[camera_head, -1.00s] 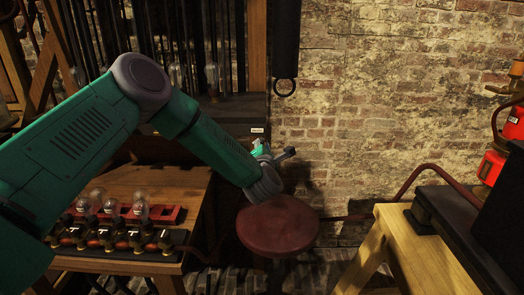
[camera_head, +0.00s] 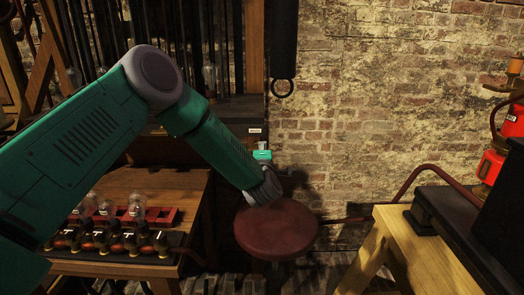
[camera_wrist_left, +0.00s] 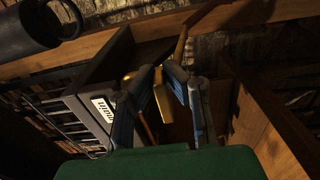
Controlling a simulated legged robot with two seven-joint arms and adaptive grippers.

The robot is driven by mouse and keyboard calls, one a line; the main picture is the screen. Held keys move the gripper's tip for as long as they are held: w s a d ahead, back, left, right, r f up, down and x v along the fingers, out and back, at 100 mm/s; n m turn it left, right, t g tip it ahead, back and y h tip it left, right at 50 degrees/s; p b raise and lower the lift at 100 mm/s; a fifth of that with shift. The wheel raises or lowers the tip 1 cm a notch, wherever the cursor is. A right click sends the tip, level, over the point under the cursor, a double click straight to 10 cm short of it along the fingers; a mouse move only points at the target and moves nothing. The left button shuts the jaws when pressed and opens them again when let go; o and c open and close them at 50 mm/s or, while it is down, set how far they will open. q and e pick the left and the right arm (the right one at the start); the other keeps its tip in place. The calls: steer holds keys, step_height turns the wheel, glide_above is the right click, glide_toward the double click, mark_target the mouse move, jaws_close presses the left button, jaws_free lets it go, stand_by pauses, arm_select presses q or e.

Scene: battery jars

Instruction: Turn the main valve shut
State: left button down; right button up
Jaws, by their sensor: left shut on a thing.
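My left gripper (camera_head: 276,172) is low in front of the wall, behind the round red stool top in the head view. In the left wrist view its two blue-grey fingers (camera_wrist_left: 160,76) are closed around a brass-coloured piece (camera_wrist_left: 162,98), which seems to be the main valve's handle. The fingers and my wrist hide much of it. A white label (camera_wrist_left: 104,108) with dark lettering, too small to read, is on the dark box beside the fingers. In the head view a small white label (camera_head: 255,130) sits just above the gripper. My right gripper is not in view.
The red stool (camera_head: 277,233) stands just below my left wrist. A wooden table (camera_head: 165,187) with several glass bulbs is at left. A pale wooden bench (camera_head: 420,245) and red lamp (camera_head: 496,145) are at right.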

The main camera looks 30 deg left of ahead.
arm_select(q)
steer(key=shift+s+d+f, duration=0.1)
steer(key=shift+d+f, duration=0.15)
steer(key=shift+f, duration=0.15)
steer(key=c, duration=1.6)
jaws_free()
steer(key=shift+c, duration=0.2)
steer(key=shift+r, duration=0.15)
steer(key=shift+s+d, duration=0.15)
steer(key=shift+d, duration=0.05)
steer(key=v, duration=1.1)
steer(key=shift+s, duration=0.1)
